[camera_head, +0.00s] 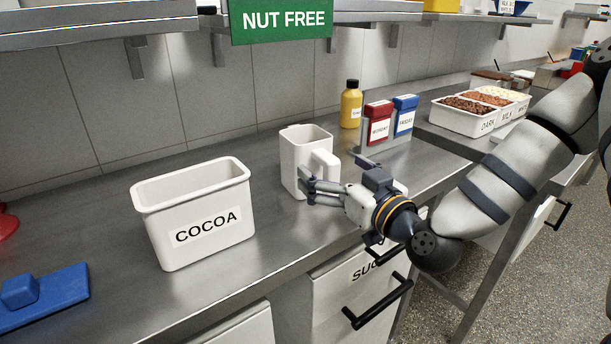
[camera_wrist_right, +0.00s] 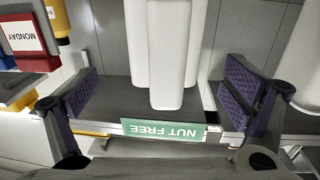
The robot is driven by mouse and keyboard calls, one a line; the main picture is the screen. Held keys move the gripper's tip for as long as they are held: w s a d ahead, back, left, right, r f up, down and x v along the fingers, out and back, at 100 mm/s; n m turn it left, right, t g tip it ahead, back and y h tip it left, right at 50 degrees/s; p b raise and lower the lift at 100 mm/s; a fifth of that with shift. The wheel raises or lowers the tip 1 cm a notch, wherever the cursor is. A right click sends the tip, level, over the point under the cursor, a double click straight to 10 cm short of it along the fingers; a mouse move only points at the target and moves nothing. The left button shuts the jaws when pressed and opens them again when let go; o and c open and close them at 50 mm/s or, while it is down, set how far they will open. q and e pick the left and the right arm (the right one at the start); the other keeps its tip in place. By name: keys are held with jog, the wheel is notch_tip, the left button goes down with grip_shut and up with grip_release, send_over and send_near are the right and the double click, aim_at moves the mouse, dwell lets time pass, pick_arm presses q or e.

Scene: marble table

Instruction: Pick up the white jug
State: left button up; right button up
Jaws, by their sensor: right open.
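The white jug (camera_head: 300,160) stands upright on the steel counter, its handle (camera_head: 325,166) facing my right arm. My right gripper (camera_head: 334,177) is open at the handle side of the jug, partly covering its lower handle. In the right wrist view, the white jug (camera_wrist_right: 136,40) comes in from the top edge, with the handle (camera_wrist_right: 172,85) in front of it. The open fingers of the right gripper (camera_wrist_right: 163,95) stand on either side, with visible gaps between the pads and the handle. My left gripper is not in view.
A white COCOA tub (camera_head: 195,215) stands left of the jug. A yellow bottle (camera_head: 350,105) and a holder with red and blue boxes (camera_head: 390,122) stand behind, to the right. A blue block on a blue board (camera_head: 45,297) lies at the front left. Shelves run above.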

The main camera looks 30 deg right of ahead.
aim_at(315, 155)
jog(key=w, duration=0.2)
jog(key=w+b, duration=0.1)
jog(key=w, duration=0.2)
jog(key=shift+w+a+r, duration=0.1)
jog(key=shift+w+a, duration=0.1)
jog(key=shift+w, duration=0.05)
jog(key=shift+w+r, duration=0.1)
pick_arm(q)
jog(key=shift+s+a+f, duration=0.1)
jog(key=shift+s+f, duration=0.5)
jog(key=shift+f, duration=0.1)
pick_arm(e)
jog(key=shift+r, duration=0.1)
jog(key=shift+c, duration=0.5)
